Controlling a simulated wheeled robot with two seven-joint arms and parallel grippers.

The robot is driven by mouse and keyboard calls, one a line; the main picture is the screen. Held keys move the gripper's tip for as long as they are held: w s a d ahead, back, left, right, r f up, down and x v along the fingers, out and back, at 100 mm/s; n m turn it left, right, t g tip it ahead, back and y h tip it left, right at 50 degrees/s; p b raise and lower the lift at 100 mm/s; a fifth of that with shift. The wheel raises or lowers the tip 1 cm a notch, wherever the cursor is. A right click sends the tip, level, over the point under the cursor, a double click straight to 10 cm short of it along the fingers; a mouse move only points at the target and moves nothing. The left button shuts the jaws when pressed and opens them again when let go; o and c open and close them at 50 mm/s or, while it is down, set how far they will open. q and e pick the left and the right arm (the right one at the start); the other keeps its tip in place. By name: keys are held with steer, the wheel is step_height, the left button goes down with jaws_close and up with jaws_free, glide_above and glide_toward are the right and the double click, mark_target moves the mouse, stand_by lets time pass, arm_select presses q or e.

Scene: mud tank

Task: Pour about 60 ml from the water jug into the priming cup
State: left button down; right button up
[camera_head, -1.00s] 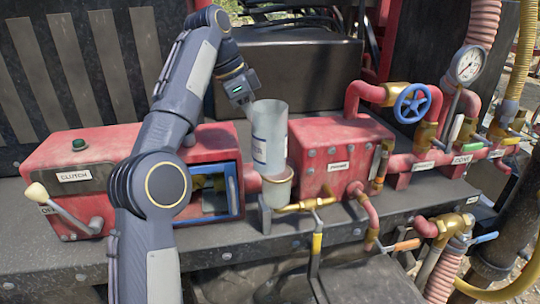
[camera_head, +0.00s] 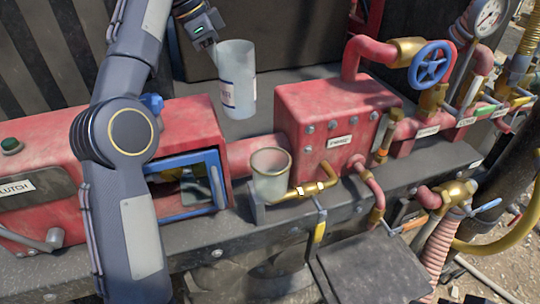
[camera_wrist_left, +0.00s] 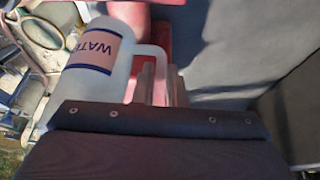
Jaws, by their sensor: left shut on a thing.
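The water jug (camera_head: 237,85) is pale and translucent, with a label on its side. It hangs nearly upright, above and a little left of the priming cup in the head view. My left gripper (camera_head: 213,40) is shut on the jug's handle. In the wrist view the jug (camera_wrist_left: 88,75) shows its label, and the handle (camera_wrist_left: 160,52) runs to the fingers. The priming cup (camera_head: 270,178) is an open, greenish cup with a tan rim, standing upright on a small ledge. No stream of water shows between jug and cup. The levels inside are not clear. My right gripper is not in view.
A red box (camera_head: 335,125) stands right of the cup, with a brass valve (camera_head: 313,188) in front. A blue handwheel (camera_head: 430,64) is farther right. A red housing with a blue-framed opening (camera_head: 188,160) lies left of the cup.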

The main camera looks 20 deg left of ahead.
mark_target(233, 55)
arm_select(q)
steer(key=shift+r, duration=0.15)
steer(key=shift+s+d+r+m+t+y, duration=0.25)
steer(key=shift+s+d+r+t+y, duration=0.2)
steer(key=shift+r+t+y, duration=0.25)
steer(key=shift+s+d+r+m+t+y, duration=0.25)
steer(key=shift+s+d+r+t+y, duration=0.1)
steer(key=shift+s+r+t+y, duration=0.3)
steer(key=shift+s+d+r+m+t+y, duration=0.2)
steer(key=shift+s+d+m+t+y, duration=0.2)
steer(key=shift+s+d+t+y, duration=0.7)
steer(key=shift+s+d+r+m+t+y, duration=0.15)
steer(key=shift+s+d+t+y, duration=0.2)
steer(key=shift+t, duration=0.35)
steer(key=shift+s+d+m+t+y, duration=0.15)
steer(key=shift+s+d+t+y, duration=0.2)
steer(key=shift+t, duration=0.3)
steer(key=shift+s+d+t+y, duration=0.15)
steer(key=shift+d+t+y, duration=0.1)
steer(key=shift+t+y, duration=0.15)
steer(key=shift+s+d+t, duration=0.15)
steer(key=shift+d+t, duration=0.05)
steer(key=shift+t, duration=0.1)
steer(key=shift+s+d+m+y+b, duration=0.1)
steer(key=shift+m+y+b, duration=0.25)
steer(key=shift+b, duration=0.2)
